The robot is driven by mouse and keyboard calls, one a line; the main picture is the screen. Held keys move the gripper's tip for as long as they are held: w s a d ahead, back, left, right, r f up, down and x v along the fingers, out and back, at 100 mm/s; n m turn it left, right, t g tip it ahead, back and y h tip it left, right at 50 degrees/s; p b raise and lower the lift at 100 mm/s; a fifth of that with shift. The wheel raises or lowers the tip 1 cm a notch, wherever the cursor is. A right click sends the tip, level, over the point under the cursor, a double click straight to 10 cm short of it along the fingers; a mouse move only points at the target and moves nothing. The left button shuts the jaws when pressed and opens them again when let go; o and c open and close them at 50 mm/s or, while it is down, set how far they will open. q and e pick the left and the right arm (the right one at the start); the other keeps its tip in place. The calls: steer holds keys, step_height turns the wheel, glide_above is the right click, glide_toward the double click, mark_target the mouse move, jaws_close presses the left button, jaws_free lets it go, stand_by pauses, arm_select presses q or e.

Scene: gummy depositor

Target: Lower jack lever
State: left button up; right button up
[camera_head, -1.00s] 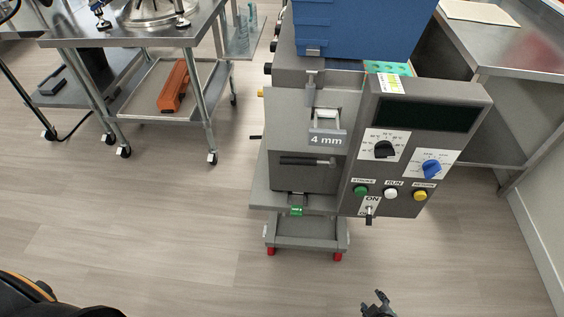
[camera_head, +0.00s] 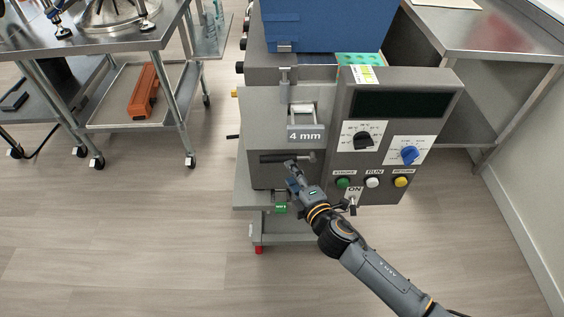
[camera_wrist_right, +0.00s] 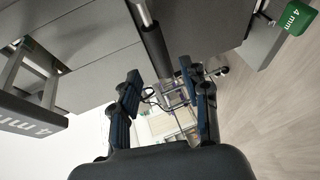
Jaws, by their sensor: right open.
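The jack lever, a dark grip on a metal rod, lies across the front of the grey depositor (camera_head: 342,112), below the "4 mm" plate (camera_head: 306,134). I take the dark bar (camera_head: 272,158) in the head view as this lever. In the right wrist view the lever's black grip (camera_wrist_right: 156,50) points down between the two fingers. My right gripper (camera_head: 292,170) is at the lever in the head view. Its fingers (camera_wrist_right: 163,77) are open on both sides of the grip's end, with gaps visible. My left gripper is not in view.
The control panel with knobs and green, white and yellow buttons (camera_head: 372,182) is just right of my right gripper. A green tag (camera_head: 281,208) sits below it. A steel cart (camera_head: 120,42) with an orange item stands left. The front floor is clear.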

mark_target(282, 161)
steer(key=x, duration=0.6)
steer(key=shift+w+a+f, duration=0.1)
steer(key=shift+w, duration=0.15)
jaws_close()
